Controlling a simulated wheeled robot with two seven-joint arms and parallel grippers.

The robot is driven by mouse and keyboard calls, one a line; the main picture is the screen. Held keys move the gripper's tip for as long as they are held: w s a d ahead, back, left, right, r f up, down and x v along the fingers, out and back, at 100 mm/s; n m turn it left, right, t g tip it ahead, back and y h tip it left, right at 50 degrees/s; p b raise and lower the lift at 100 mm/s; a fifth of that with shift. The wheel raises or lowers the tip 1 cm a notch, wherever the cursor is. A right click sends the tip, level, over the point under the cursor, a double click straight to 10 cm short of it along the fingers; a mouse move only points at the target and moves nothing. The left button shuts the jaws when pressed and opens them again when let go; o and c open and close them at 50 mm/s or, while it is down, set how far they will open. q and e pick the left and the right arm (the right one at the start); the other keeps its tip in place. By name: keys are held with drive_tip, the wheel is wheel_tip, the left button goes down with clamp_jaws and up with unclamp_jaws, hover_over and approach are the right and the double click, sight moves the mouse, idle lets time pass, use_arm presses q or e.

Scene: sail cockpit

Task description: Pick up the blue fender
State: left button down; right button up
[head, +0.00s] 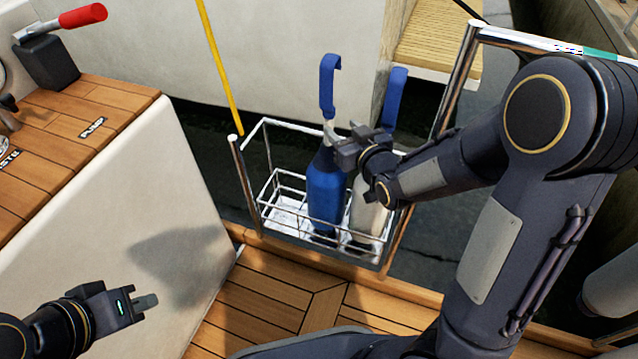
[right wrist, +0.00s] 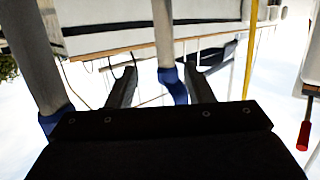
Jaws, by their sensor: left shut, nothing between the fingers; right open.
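The blue fender (head: 326,192) stands upright in a wire basket (head: 288,202), with a blue strap (head: 329,85) looped above its pale neck. My right gripper (head: 338,143) is open at the neck, just below the strap. In the head view I cannot tell whether it touches. In the right wrist view the open fingers (right wrist: 161,78) flank a grey shape with a blue end (right wrist: 173,86); which thing this is stays unclear. My left gripper (head: 145,301) is shut and empty at lower left, far from the basket.
A white fender (head: 366,212) with a blue strap (head: 394,98) stands in the basket right beside the blue one, partly behind my right arm. Metal rails (head: 462,75) flank the basket. A yellow pole (head: 220,70) leans behind. A red-handled lever (head: 82,16) is at upper left.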

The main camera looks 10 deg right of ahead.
sight(325, 116)
drive_tip(key=x, duration=0.2)
drive_tip(key=b+x, duration=0.1)
drive_tip(key=x, duration=0.2)
drive_tip(key=a+b+x, duration=0.1)
drive_tip(key=x, duration=0.1)
drive_tip(key=shift+w, duration=0.5)
clamp_jaws()
drive_tip(key=shift+r, duration=0.1)
